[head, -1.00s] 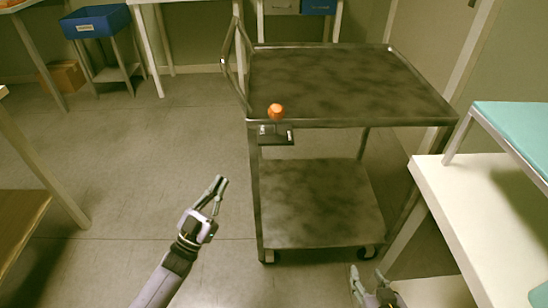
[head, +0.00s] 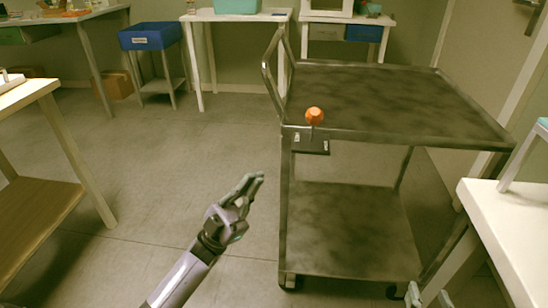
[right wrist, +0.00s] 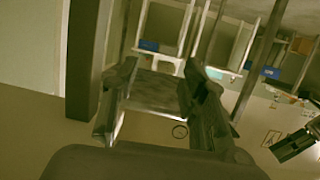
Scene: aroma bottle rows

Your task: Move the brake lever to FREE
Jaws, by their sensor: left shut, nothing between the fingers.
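The brake lever (head: 314,116) has an orange ball knob and stands up from a dark bracket (head: 311,146) at the near left corner of the metal cart (head: 400,95). Small light marks show on the bracket but are too small to read. My left gripper (head: 256,182) is shut and empty, to the left of the cart and below the lever in the head view, apart from both. My right gripper (head: 427,294) shows only in part at the bottom edge of the head view; the right wrist view shows its two fingers (right wrist: 160,75) spread with nothing between them.
The cart has a push handle (head: 273,75) at its left and a lower shelf (head: 350,235). A white table (head: 510,225) stands close at its right. A wooden-shelved table (head: 30,215) is at the left. The floor (head: 170,165) between is clear.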

